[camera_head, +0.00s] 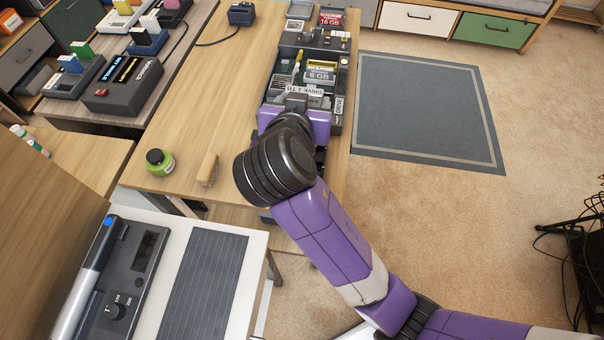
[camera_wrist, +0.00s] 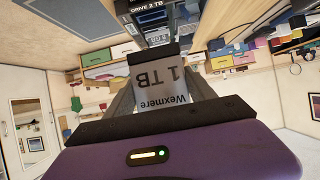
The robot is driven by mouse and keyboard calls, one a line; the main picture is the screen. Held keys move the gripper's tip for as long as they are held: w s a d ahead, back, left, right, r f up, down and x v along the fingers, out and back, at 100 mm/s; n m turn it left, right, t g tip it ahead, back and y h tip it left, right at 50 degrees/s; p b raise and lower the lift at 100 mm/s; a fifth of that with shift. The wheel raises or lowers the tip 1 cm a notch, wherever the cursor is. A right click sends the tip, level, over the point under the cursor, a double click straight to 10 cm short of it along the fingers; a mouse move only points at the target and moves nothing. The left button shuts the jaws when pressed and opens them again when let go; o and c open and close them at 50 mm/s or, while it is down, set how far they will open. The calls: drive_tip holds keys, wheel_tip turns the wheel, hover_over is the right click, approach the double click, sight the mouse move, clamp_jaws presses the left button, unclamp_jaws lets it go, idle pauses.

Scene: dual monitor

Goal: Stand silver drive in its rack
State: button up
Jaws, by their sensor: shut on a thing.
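My gripper (camera_wrist: 160,62) is shut on the silver drive (camera_wrist: 168,92), a flat grey-silver piece whose lettering "Wexmere 1 TB" reads upside down in the wrist view. In the head view my gripper (camera_head: 297,104) is over the near part of a black organizer (camera_head: 336,118). The drive is hidden there behind my wrist and gripper.
The organizer holds a yellow-edged 8 GB card (camera_head: 321,72); a red 16 GB card (camera_head: 331,17) lies behind it. The middle of the wooden table (camera_head: 215,90) is clear.

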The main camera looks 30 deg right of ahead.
wheel_tip(320, 180, down, 19)
drive_tip(key=shift+r+b, duration=0.1)
drive_tip(key=shift+b, duration=0.3)
drive_tip(key=shift+f, duration=0.25)
drive_tip(key=o, duration=1.5)
drive_tip(key=shift+r, duration=0.15)
drive_tip(key=shift+s+a+r, duration=0.15)
drive_tip(key=v, duration=1.1)
drive_tip(key=shift+s+a, duration=0.1)
drive_tip(key=shift+s, duration=0.2)
